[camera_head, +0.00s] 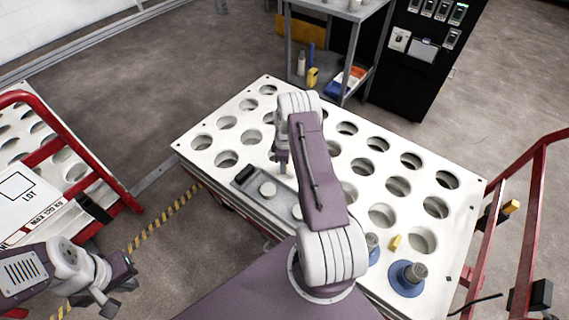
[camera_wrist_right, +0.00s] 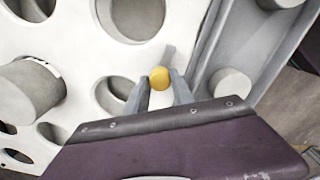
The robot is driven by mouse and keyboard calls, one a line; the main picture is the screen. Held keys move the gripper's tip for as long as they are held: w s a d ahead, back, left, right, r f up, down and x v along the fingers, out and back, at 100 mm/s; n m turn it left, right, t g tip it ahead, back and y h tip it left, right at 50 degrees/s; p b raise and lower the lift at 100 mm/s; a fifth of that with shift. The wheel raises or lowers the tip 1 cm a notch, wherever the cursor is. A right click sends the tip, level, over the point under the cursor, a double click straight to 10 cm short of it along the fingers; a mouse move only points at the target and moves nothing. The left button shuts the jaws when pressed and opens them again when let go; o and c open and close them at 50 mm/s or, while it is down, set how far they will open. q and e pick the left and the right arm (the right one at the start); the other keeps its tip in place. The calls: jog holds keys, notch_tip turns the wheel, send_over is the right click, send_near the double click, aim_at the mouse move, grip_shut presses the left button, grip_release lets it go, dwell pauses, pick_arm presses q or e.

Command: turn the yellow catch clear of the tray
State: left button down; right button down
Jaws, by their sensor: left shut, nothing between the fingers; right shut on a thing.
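The yellow catch (camera_wrist_right: 159,78) shows in the right wrist view as a round yellow knob with a short grey bar beside it. My right gripper (camera_wrist_right: 160,90) is shut on it; in the head view this gripper (camera_head: 281,160) is at the tray's far edge and hides the catch. The grey tray (camera_head: 243,184) lies on the white perforated table and holds pale round pieces; its wall (camera_wrist_right: 205,62) runs just right of the fingers in the wrist view. Whether the bar overlaps the tray rim is unclear. My left gripper (camera_head: 105,298) is shut and empty, low at left, away from the table.
The white table (camera_head: 186,150) has several round holes. A blue-based grey piece (camera_head: 407,278) and a small yellow block (camera_head: 395,242) stand near its right front. Red frames stand at left (camera_head: 118,190) and right (camera_head: 528,215). A grey shelf (camera_head: 345,12) stands behind.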

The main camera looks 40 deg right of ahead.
jog(key=shift+w+n, duration=0.1)
jog(key=shift+n, duration=0.4)
dwell(0.3)
jog(key=c, duration=1.1)
grip_release()
notch_tip(320, 180, up, 9)
jog(key=p, duration=0.3)
